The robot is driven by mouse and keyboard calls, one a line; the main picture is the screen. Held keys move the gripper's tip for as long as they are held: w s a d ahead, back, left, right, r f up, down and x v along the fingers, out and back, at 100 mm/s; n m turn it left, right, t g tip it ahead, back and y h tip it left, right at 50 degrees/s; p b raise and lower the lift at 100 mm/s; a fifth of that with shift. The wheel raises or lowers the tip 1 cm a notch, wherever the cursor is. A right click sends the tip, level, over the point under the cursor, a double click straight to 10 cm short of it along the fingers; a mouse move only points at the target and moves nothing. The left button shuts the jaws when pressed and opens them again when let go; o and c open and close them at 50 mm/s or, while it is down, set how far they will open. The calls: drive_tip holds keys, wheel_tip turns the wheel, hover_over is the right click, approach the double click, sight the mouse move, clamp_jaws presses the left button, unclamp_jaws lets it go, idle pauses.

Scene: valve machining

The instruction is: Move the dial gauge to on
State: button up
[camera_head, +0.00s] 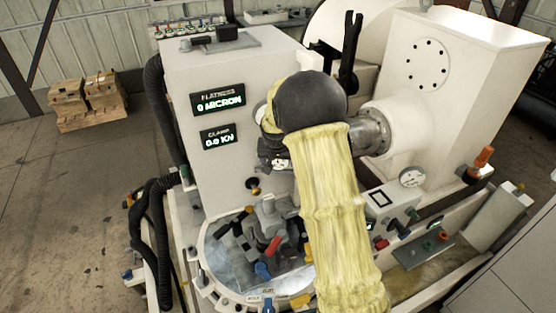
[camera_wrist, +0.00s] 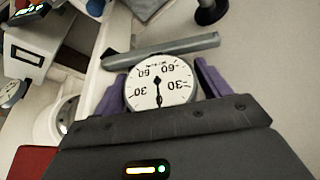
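In the wrist view, the dial gauge (camera_wrist: 160,82) has a round white face with black numbers and a black needle, and faces the camera. The purple fingers of my gripper (camera_wrist: 160,92) stand on both sides of it, close against its rim, and appear shut on it. A grey bar (camera_wrist: 165,50) lies just beyond the gauge; whether they touch cannot be told. In the head view, my rounded black joint and yellow-sleeved arm cover much of the machine's middle, so the fingers cannot be made out clearly there.
A white machine cabinet (camera_head: 225,75) carries displays reading 0 micron flatness and 0.0 kN clamp. Another round dial (camera_head: 412,177) sits right of my arm. A round basin (camera_head: 225,245) holds crowded tools and fittings. Black hoses (camera_head: 150,230) run down the left. Open floor lies left.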

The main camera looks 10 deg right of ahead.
sight(282, 170)
drive_tip(key=c, duration=0.9)
drive_tip(key=shift+c, duration=0.2)
drive_tip(key=shift+s+n, duration=0.15)
drive_tip(key=shift+n, duration=0.15)
drive_tip(key=n+b, duration=0.1)
drive_tip(key=s+n+y+b, duration=0.1)
drive_tip(key=shift+s+n, duration=0.25)
drive_tip(key=shift+n, duration=0.15)
drive_tip(key=n, duration=0.1)
drive_tip(key=s+n+y, duration=0.1)
drive_tip(key=n, duration=0.1)
drive_tip(key=shift+s+r+y, duration=0.1)
drive_tip(key=shift+s+y, duration=0.2)
drive_tip(key=shift+s+d+n+y, duration=0.15)
drive_tip(key=shift+s+n+y, duration=0.35)
drive_tip(key=shift+n, duration=0.6)
drive_tip(key=o, duration=1.4)
drive_tip(key=shift+s, duration=0.1)
